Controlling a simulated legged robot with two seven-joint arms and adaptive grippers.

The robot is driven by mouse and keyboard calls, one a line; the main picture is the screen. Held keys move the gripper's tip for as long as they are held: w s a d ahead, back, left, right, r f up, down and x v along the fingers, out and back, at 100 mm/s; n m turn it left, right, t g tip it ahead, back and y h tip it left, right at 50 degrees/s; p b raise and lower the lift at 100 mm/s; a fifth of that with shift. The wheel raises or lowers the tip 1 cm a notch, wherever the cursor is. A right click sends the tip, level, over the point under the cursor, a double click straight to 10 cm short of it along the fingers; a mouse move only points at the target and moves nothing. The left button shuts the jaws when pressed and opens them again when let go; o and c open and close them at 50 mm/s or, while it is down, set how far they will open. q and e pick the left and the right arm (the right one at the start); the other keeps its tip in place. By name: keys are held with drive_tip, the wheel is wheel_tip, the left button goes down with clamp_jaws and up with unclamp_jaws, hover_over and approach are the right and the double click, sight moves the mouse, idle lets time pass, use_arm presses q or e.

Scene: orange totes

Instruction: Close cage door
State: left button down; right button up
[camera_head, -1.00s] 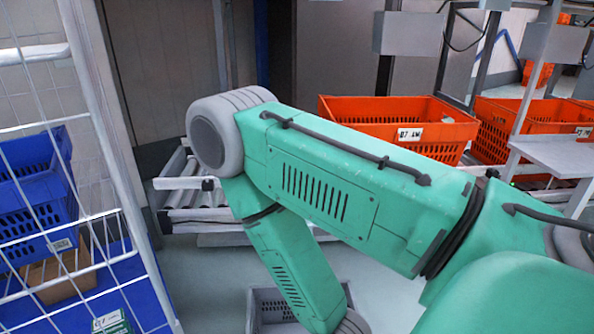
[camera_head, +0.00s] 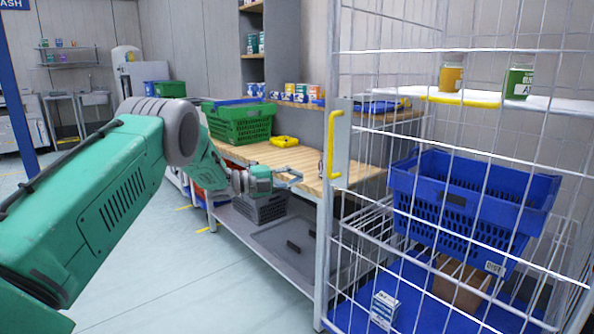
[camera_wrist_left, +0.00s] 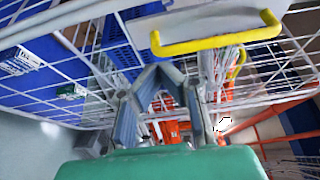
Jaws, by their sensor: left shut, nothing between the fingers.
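The wire-mesh cage door (camera_head: 431,60) stands at the right of the head view, with a yellow handle (camera_head: 333,145) on its left edge. I cannot tell if it is latched or ajar. My left gripper (camera_head: 296,178) is left of the handle and lower in the head view, apart from it in the picture. In the left wrist view my left gripper (camera_wrist_left: 162,70) has its fingers brought together and empty, just below the yellow handle (camera_wrist_left: 215,43) in the picture. White mesh wires (camera_wrist_left: 95,60) lie beyond the fingers. My right gripper is not in view.
Inside the cage are a blue basket (camera_head: 470,200), two jars and a white box (camera_head: 383,308). A wooden bench (camera_head: 310,172) with a green crate (camera_head: 238,124) stands behind my left gripper. Open floor (camera_head: 170,270) lies at the front left.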

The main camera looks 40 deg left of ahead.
use_arm(q)
drive_tip(key=w+a+b, duration=0.4)
drive_tip(key=a+b, duration=0.5)
drive_tip(key=shift+w+a+f, duration=0.15)
drive_tip(key=shift+a, duration=0.1)
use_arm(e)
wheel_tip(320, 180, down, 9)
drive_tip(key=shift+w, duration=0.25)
use_arm(q)
drive_tip(key=shift+f, duration=0.1)
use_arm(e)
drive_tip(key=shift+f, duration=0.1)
